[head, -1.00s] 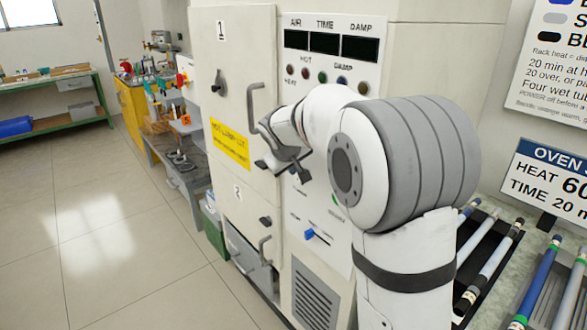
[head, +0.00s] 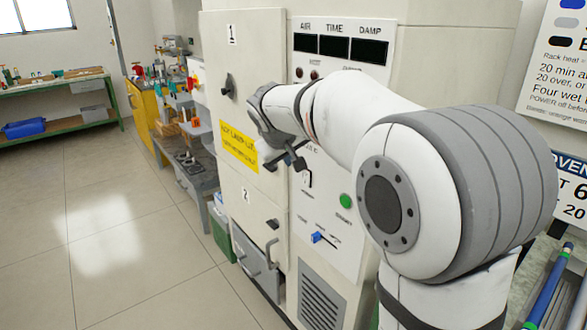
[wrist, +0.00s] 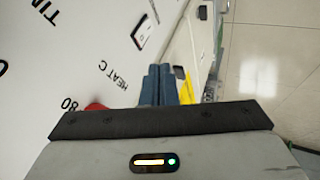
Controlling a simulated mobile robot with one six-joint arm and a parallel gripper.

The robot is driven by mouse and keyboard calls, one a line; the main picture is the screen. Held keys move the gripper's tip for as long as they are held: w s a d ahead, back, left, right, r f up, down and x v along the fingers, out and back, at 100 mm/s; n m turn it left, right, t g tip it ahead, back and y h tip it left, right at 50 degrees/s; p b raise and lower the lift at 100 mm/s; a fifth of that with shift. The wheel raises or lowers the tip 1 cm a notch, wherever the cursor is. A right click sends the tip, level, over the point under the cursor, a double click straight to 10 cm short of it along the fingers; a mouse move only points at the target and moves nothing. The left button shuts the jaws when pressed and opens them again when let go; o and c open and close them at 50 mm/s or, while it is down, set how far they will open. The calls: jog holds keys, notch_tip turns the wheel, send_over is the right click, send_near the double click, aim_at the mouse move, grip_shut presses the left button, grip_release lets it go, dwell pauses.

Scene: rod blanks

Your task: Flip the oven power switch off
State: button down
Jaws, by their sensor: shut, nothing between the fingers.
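The oven's white control panel (head: 352,225) faces me at the centre of the head view. A small white rocker switch (head: 307,179) shows on it below my gripper; a rocker switch with a dark frame (wrist: 143,31) also shows in the wrist view. I cannot read a power label on either. My gripper (head: 291,162) is in front of the panel's left edge, by the upper door. In the wrist view its blue-grey fingers (wrist: 165,85) are together and empty, apart from the rocker. My arm hides the middle of the panel.
A green button (head: 346,201) and a blue lever (head: 318,237) are low on the panel. A red round part (wrist: 96,106) is close to my gripper in the wrist view. Door 1 (head: 252,90) is at left. Rods (head: 548,283) lie at right; the left floor is clear.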

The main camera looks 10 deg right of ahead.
jog(key=v, duration=0.4)
jog(key=shift+w+d+r, duration=0.15)
jog(key=shift+d+r, duration=0.05)
jog(key=shift+d, duration=0.05)
jog(key=s+d+f+m+g+y+p, duration=0.1)
jog(key=s+d+f+p, duration=0.1)
jog(key=s, duration=0.8)
jog(key=s+d+f+m+g+y+p, duration=0.1)
jog(key=s+f+g+p, duration=0.1)
jog(key=s, duration=0.7)
jog(key=s+d+f+m+g+p, duration=0.1)
jog(key=s+f+p, duration=0.3)
jog(key=s, duration=0.6)
jog(key=shift+s+d+m+y, duration=0.35)
jog(key=shift+d+m, duration=0.25)
jog(key=shift+d, duration=0.2)
jog(key=shift+f, duration=0.1)
